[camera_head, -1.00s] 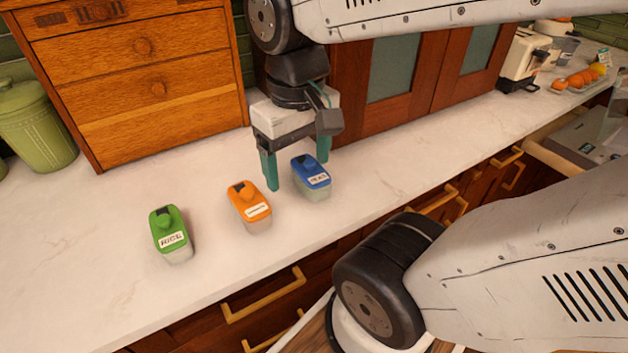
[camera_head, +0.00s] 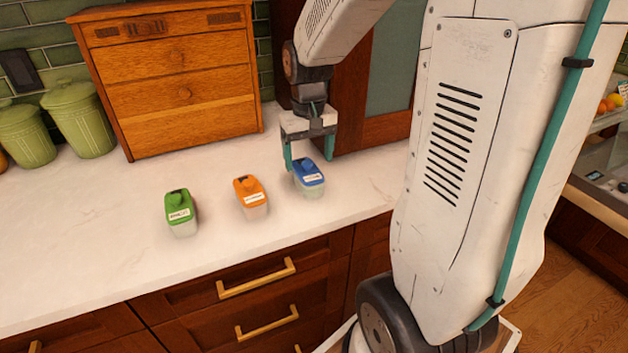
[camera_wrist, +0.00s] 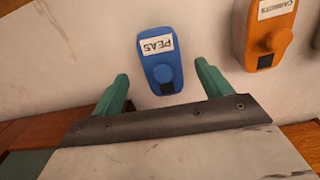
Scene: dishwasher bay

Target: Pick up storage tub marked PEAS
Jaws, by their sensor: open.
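The storage tub marked PEAS has a blue lid and a white label. It stands upright on the counter at the right end of a row of tubs in the head view (camera_head: 309,178), and its label reads in the wrist view (camera_wrist: 160,62). My gripper (camera_head: 309,162) is open, with its green fingers pointing down at the PEAS tub. In the wrist view the tub's near end lies between and just beyond the fingertips (camera_wrist: 160,75), with a gap on each side. I cannot tell how far the fingertips are above the counter.
An orange-lidded tub marked CARROTS (camera_head: 250,196) stands close to the left of the PEAS tub. A green-lidded tub (camera_head: 180,212) stands further left. A wooden drawer chest (camera_head: 172,85) and green canisters (camera_head: 80,120) are behind. The white counter (camera_head: 90,270) is clear in front.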

